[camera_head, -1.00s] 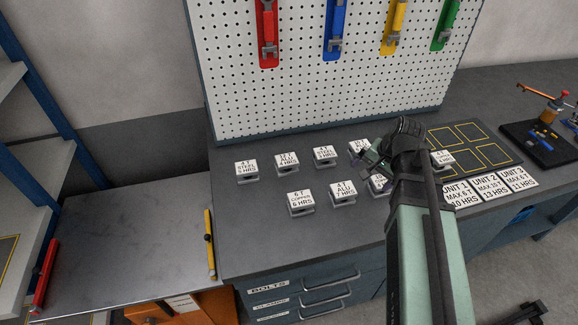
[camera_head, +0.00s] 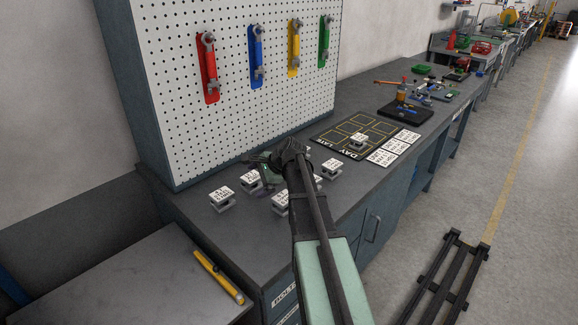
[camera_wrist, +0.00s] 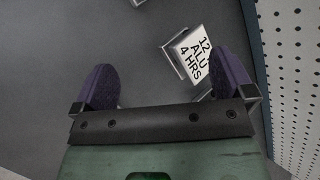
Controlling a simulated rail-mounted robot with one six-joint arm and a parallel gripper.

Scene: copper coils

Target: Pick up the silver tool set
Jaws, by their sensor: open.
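No object in view is plainly a silver tool set. Several silver spool-like pieces with white label tops stand on the grey bench, one at the near left (camera_head: 221,198). My gripper (camera_head: 264,166) is over the bench by the pegboard, partly hidden by my arm. In the wrist view my gripper (camera_wrist: 168,78) is open, its purple fingers apart and nothing held. A piece labelled "12 ALU 4 HRS" (camera_wrist: 190,55) lies below and beyond the fingers, toward the right one. Part of it is hidden behind the right finger.
The pegboard (camera_head: 235,75) with red, blue, yellow and green wrenches rises close behind my gripper. A black board (camera_head: 325,137) with yellow squares carries one labelled piece (camera_head: 359,140). White unit cards (camera_head: 395,147) lie beside it. A yellow tool (camera_head: 217,277) lies on the lower table.

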